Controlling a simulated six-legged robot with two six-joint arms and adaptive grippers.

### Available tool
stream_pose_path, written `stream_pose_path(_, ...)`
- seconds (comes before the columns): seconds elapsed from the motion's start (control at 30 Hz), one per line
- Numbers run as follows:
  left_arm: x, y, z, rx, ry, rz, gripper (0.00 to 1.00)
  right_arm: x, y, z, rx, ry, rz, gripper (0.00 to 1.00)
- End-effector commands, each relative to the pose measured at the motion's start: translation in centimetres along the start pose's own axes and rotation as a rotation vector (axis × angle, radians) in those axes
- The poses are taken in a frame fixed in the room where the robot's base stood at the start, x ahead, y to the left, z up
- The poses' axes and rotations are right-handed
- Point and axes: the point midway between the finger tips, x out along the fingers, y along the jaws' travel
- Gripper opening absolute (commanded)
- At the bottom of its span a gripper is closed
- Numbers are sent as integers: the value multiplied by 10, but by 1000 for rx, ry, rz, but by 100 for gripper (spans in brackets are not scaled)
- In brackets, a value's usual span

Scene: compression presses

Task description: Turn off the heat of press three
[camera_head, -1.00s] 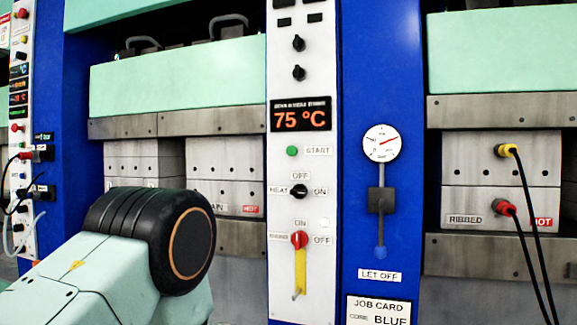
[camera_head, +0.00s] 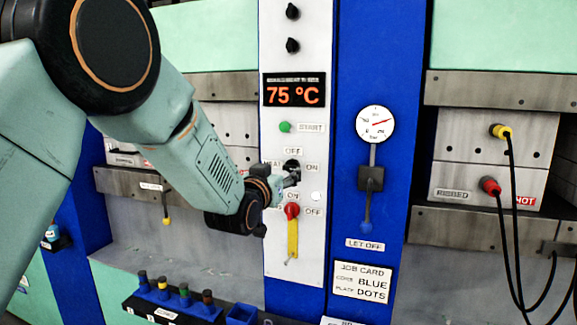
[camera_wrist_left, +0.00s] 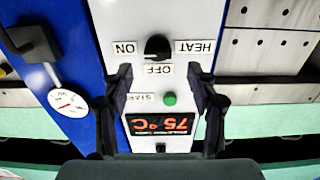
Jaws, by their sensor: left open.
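The black heat knob (camera_head: 292,165) sits on the white control strip, with OFF above it and ON to its right. In the left wrist view the same knob (camera_wrist_left: 157,47) shows upside down between the HEAT and ON labels. I cannot tell for sure which label it points to. The display (camera_head: 294,91) reads 75 °C. My left gripper (camera_head: 290,178) is at the knob and partly covers it in the head view. In the left wrist view its open fingers (camera_wrist_left: 159,68) stand on either side of the strip, with nothing between them touching. My right gripper is not in view.
A green START button (camera_head: 285,127) is above the knob. A red-and-yellow lever (camera_head: 292,225) is just below my gripper. A pressure gauge (camera_head: 375,124) and black slider (camera_head: 371,178) are on the blue post to the right. Cables (camera_head: 515,220) hang further right.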

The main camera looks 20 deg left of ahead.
Motion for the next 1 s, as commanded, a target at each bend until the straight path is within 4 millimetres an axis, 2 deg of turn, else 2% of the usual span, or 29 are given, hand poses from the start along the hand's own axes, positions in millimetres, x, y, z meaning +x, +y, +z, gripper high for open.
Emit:
stream_pose_path(0.2, 30, 2, 0, -1, -1, 0, 58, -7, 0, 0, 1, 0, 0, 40)
stream_pose_path(0.4, 47, 3, 0, -1, -1, 0, 58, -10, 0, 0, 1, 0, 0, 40)
stream_pose_path(0.83, 52, 3, 0, 0, -2, 1, 58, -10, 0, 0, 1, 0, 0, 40)
stream_pose_path(1.0, 52, 3, 0, -1, -2, 0, 44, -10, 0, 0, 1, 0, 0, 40)
